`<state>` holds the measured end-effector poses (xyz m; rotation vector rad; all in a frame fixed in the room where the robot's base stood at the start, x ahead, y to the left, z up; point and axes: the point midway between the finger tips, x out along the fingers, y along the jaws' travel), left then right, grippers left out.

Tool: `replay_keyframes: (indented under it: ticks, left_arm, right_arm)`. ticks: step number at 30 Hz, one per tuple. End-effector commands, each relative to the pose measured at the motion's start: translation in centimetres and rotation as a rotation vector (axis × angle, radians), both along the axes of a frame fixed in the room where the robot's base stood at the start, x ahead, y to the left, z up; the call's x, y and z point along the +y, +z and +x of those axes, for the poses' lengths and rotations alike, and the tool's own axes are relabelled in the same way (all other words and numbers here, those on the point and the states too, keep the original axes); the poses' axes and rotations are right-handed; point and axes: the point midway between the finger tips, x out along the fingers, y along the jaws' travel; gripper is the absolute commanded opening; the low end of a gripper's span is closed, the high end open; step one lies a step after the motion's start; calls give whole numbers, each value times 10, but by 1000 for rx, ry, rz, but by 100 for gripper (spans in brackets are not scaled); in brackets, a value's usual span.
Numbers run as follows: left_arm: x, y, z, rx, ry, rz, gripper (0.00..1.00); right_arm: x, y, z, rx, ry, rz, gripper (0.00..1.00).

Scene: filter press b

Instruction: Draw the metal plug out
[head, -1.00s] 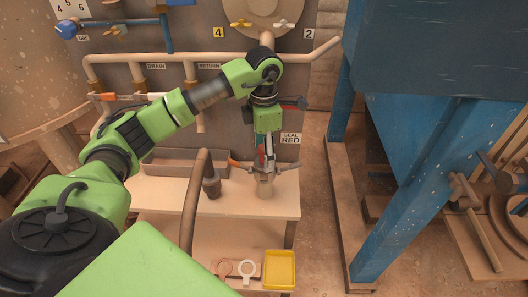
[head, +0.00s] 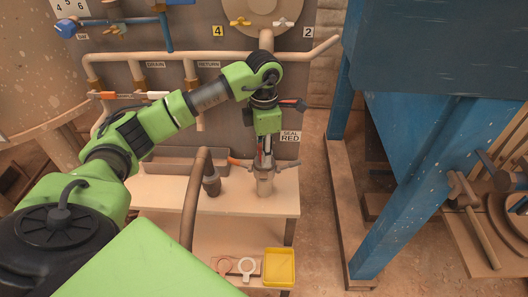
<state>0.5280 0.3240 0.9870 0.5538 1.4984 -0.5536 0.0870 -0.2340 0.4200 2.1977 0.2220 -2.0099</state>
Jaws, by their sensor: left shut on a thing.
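My left gripper (head: 265,158) points down over the bench, shut on the metal plug, which is mostly hidden between the fingers. Below it a tan upright coupling (head: 265,184) stands on the bench. An orange-red lever (head: 239,163) sticks out to the left of the coupling. The gripper is right at the coupling's top; I cannot tell how deep the plug sits in it. My right gripper is not in view.
A brown hose with a dark end fitting (head: 212,184) stands left of the coupling. A yellow tray (head: 280,268) and two rings lie on the lower shelf. Pipes with valves (head: 159,95) run behind. A blue steel frame (head: 408,215) stands at the right.

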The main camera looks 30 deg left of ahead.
Motion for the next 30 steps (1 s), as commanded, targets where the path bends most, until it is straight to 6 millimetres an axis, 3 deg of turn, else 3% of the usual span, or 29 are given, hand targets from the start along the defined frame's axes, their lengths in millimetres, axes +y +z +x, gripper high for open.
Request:
replay_keyframes:
  ticks: [30]
  left_arm:
    - [0,43,0,-1,0,1,0]
  right_arm:
    - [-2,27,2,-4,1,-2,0]
